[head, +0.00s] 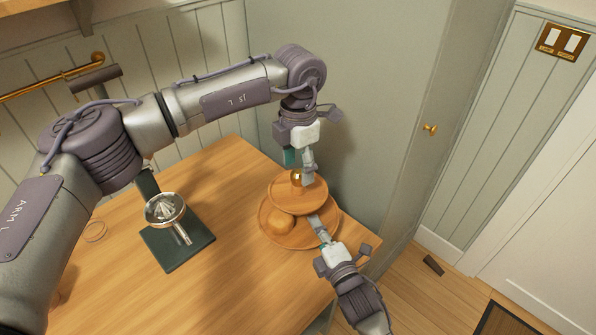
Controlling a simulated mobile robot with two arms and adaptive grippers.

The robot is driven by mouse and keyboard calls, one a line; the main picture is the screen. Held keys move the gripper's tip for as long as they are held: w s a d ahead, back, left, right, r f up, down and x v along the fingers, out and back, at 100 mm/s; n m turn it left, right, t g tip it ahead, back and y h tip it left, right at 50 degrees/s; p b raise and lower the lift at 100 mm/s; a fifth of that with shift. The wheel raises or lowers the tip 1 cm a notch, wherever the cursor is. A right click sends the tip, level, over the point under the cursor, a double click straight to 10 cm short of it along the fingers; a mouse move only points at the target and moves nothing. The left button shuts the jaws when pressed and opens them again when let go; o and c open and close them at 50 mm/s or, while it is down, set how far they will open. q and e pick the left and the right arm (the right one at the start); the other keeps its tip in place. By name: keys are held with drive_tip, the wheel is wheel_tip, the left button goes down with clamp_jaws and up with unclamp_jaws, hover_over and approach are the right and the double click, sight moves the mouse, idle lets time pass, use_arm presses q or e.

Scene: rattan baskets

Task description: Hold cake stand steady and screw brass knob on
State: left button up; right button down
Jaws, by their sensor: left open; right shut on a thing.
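A two-tier wooden cake stand (270,239) stands upright near the right edge of the table. A brass knob (296,176) sits at the middle of its upper tier; how far it is screwed on cannot be seen. My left gripper (306,176) comes down from above, open, with its fingers right at the knob and partly covering it. My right gripper (318,224) reaches in from the lower right, between the tiers.
A metal citrus press (165,208) on a dark green base stands to the left. A grey-green panel (350,100) rises close behind the stand. The front middle of the table (220,285) is clear.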

drive_tip(key=shift+f, duration=0.15)
use_arm(q)
wheel_tip(320, 180, up, 10)
drive_tip(key=shift+f, duration=0.2)
use_arm(e)
drive_tip(key=c, duration=1.2)
unclamp_jaws()
drive_tip(key=v, duration=1.2)
